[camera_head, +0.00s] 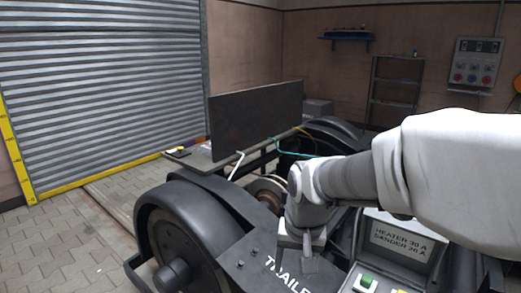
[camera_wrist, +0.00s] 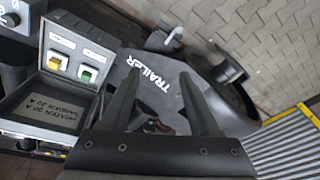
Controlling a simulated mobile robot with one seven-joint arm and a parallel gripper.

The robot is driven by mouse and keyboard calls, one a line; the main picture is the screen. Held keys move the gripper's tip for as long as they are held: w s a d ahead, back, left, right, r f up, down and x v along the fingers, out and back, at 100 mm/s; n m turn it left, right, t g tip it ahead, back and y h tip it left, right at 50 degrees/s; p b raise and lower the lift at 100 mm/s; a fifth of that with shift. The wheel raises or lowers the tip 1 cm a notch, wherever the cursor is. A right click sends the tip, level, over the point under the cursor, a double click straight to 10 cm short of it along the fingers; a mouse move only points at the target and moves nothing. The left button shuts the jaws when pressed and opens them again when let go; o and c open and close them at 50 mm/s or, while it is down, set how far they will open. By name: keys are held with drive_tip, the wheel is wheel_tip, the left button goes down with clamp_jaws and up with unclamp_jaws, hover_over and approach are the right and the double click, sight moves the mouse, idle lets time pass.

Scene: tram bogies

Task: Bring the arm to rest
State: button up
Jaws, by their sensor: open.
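My arm reaches in from the right in the head view, bent down at the wrist. My gripper (camera_head: 306,262) points down above the dark bogie frame (camera_head: 240,262), beside the open control box (camera_head: 393,252). In the wrist view my gripper (camera_wrist: 159,76) shows two dark fingers spread apart with nothing held between them. Behind them lies the frame with the white word TRAILER. The control box (camera_wrist: 76,38) is at the left there, with a yellow and a green switch and a HEATER/SANDER label. I cannot tell the exact gap between fingers and frame.
A large wheel (camera_head: 190,232) stands at the left of the bogie. An upright dark panel (camera_head: 256,120) rises behind the arm. A roller shutter (camera_head: 100,80), shelf rack (camera_head: 396,92) and wall panel (camera_head: 473,64) are farther back. Paved floor at the left is clear.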

drive_tip(key=s+d+r+n+t, duration=0.1)
drive_tip(key=s+d+r+t, duration=0.2)
drive_tip(key=s, duration=0.5)
drive_tip(key=s+d+r+n, duration=0.1)
drive_tip(key=s+d+r, duration=0.3)
drive_tip(key=s, duration=0.3)
wheel_tip(320, 180, up, 18)
drive_tip(key=p, duration=1.8)
drive_tip(key=shift+d+h, duration=0.15)
drive_tip(key=shift+h, duration=0.15)
drive_tip(key=shift+w+f, duration=0.15)
